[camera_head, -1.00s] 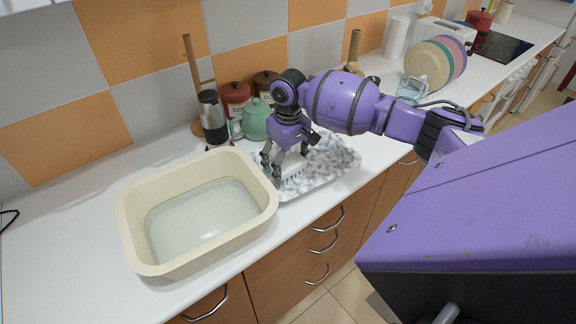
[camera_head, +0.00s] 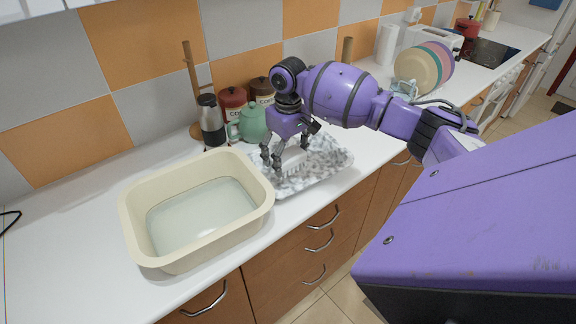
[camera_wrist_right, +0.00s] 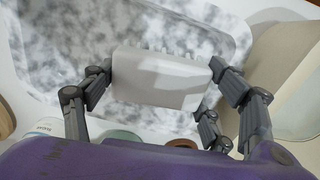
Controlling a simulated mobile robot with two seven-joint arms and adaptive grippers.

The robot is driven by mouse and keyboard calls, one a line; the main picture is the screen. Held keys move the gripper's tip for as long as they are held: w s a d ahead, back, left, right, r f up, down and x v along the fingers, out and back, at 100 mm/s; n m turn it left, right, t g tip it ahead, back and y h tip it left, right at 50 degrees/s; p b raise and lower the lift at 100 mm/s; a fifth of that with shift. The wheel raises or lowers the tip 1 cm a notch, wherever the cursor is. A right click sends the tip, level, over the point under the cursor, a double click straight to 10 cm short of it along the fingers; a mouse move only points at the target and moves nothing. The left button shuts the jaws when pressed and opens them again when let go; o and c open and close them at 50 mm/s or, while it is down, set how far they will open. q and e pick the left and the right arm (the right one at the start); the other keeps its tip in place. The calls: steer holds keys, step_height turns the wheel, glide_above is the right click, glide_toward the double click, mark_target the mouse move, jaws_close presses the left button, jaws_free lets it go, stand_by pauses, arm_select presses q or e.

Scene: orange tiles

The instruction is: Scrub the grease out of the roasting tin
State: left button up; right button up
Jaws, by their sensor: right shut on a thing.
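The roasting tin (camera_head: 330,163) is a shallow pan with grey-and-white mottled patches, on the white counter right of the basin. My right gripper (camera_head: 279,169) is over the left part of the tin, fingers pointing down. It is shut on a white scrubbing brush (camera_wrist_right: 160,80). In the right wrist view the brush block lies between the fingers, its short bristles towards the tin (camera_wrist_right: 60,60). Whether the bristles touch the tin's floor I cannot tell. Fingers and brush hide part of the tin. My left gripper is not in view.
A cream basin (camera_head: 128,215) of water stands close left of the tin. Behind are a green teapot (camera_head: 252,124), red canister (camera_head: 232,100), dark canister (camera_head: 262,88) and steel-and-black container (camera_head: 211,120). Plates (camera_head: 416,68) stand further right.

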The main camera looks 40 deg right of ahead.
steer(key=shift+r, duration=2.05)
steer(key=shift+f, duration=0.1)
